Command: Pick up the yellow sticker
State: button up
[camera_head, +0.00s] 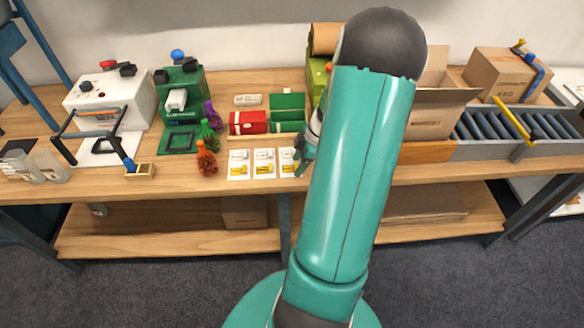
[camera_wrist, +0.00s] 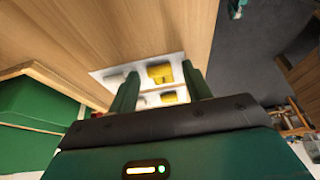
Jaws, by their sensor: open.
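Three white cards (camera_head: 264,170) lie in a row near the table's front edge, each with a yellow patch in the head view. One yellow sticker (camera_wrist: 160,73) shows between my fingertips in the wrist view, on a white card (camera_wrist: 110,73). A second yellow patch (camera_wrist: 168,97) shows nearer my palm. My gripper (camera_wrist: 160,70) is open with nothing held. In the head view my gripper (camera_head: 302,158) is beside the rightmost card (camera_head: 288,168), mostly hidden by my arm. I cannot tell the gap between fingertips and sticker.
A red box (camera_head: 248,122) and a green open box (camera_head: 288,108) stand behind the cards. Green, purple and orange net bags (camera_head: 206,160) stand to the left. A cardboard box (camera_head: 440,105) and a roller conveyor (camera_head: 480,130) are at the right. Bare wood lies around the cards.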

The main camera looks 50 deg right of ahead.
grip_shut()
jog(key=shift+r, duration=0.1)
dwell(0.3)
